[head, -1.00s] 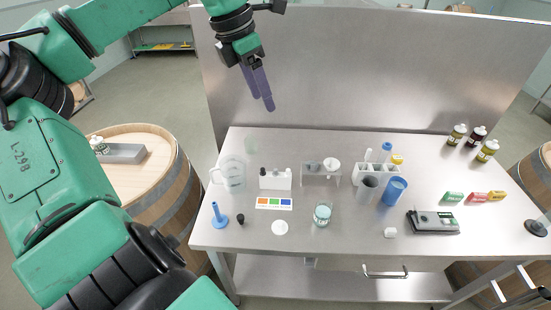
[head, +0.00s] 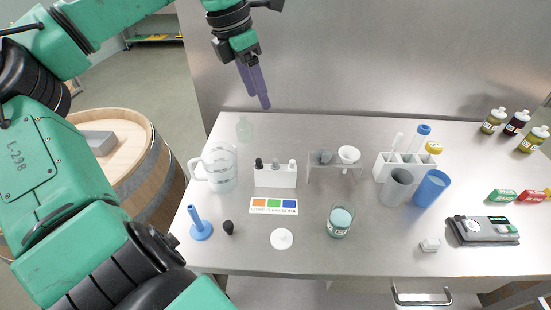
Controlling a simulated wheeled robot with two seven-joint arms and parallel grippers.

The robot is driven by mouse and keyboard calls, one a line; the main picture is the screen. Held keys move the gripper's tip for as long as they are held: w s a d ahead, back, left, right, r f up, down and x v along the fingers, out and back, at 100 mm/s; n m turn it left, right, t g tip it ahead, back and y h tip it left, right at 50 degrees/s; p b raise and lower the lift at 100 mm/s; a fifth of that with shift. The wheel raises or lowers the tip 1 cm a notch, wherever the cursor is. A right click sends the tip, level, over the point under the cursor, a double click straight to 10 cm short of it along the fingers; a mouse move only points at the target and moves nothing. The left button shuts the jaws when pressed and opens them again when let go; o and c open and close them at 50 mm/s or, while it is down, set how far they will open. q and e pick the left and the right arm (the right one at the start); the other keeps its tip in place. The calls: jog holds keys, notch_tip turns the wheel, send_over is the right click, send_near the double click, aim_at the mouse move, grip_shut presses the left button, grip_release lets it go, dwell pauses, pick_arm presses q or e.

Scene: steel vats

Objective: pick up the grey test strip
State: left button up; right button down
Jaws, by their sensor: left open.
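I cannot make out a grey test strip for certain in the head view. A flat white card (head: 273,206) with orange, green and blue squares lies at the front of the steel table (head: 300,250). A grey-and-black device (head: 483,231) lies at the right. My left gripper (head: 257,98) has slim purple fingers pointing down. It is open and empty, high above the back left of the table, apart from everything on it. My right gripper is not in view.
A glass jug (head: 220,167), a white bottle rack (head: 275,174), a white block with tubes (head: 400,167), a blue cup (head: 430,188) and a glass of liquid (head: 339,222) crowd the table. A steel panel (head: 350,60) rises behind.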

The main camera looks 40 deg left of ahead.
aim_at(275, 160)
pick_arm(q)
jog(key=x, duration=1.3)
jog(key=s+b+x, duration=0.1)
jog(key=x, duration=0.6)
jog(key=shift+a+f, duration=0.25)
jog(key=shift+f, duration=0.1)
jog(key=shift+w+f, duration=0.2)
jog(key=shift+f, duration=0.2)
grip_shut()
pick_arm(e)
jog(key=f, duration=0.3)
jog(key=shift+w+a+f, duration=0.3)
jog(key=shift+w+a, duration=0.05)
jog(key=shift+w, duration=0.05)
